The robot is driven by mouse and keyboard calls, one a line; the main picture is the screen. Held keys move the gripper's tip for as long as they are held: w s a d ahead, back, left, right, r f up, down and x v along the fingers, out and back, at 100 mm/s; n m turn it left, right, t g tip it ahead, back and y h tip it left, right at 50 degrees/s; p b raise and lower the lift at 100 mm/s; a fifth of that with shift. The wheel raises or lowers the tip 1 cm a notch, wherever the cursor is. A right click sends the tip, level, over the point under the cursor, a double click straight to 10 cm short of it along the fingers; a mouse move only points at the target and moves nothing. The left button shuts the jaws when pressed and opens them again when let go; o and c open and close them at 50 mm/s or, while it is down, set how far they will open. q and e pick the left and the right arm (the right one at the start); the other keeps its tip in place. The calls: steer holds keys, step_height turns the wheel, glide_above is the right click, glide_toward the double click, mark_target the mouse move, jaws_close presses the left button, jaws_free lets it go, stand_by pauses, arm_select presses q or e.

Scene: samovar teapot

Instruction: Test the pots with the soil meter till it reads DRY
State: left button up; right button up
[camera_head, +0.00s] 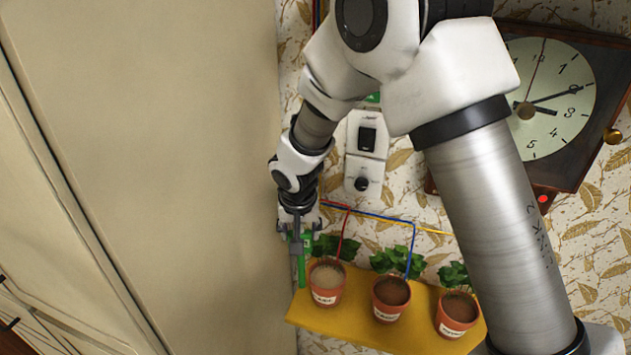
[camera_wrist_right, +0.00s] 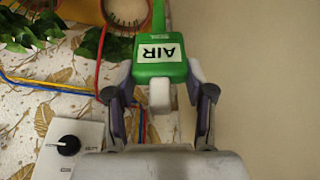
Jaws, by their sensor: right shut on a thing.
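My right gripper (camera_head: 299,222) is shut on the green soil meter (camera_head: 302,268), which hangs downward just left of the left pot. In the right wrist view the gripper (camera_wrist_right: 160,88) grips the meter (camera_wrist_right: 160,69), whose white label reads AIR, upside down. Three terracotta pots with white labels stand on a yellow shelf (camera_head: 345,325). The left pot (camera_head: 326,285) has pale soil; the middle pot (camera_head: 390,298) and right pot (camera_head: 456,314) have darker brown soil. The pot labels are too small to read. The meter's lower tip is not clear. My left gripper is not in view.
Red, blue and yellow wires (camera_head: 385,217) run along the wall above. A white switch plate with a black knob (camera_head: 362,183) and a clock (camera_head: 545,98) are on the wall. A large beige panel (camera_head: 160,150) borders the left.

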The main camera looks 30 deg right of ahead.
steer(key=s+d+r+m+p, duration=0.1)
steer(key=s+d+r+m, duration=0.25)
steer(key=d+r, duration=0.35)
arm_select(q)
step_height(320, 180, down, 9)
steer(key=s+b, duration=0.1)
steer(key=b, duration=1)
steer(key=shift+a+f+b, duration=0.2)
steer(key=shift+b, duration=0.2)
arm_select(e)
step_height(320, 180, down, 13)
steer(key=w+h, duration=0.1)
steer(key=w, duration=0.1)
steer(key=shift+a+f+m+g, duration=0.15)
steer(key=shift+a+m+g, duration=0.15)
steer(key=shift+a+m, duration=0.1)
arm_select(q)
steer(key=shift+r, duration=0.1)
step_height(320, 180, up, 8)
steer(key=p, duration=0.7)
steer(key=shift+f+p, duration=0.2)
steer(key=shift+p, duration=0.15)
arm_select(e)
step_height(320, 180, up, 11)
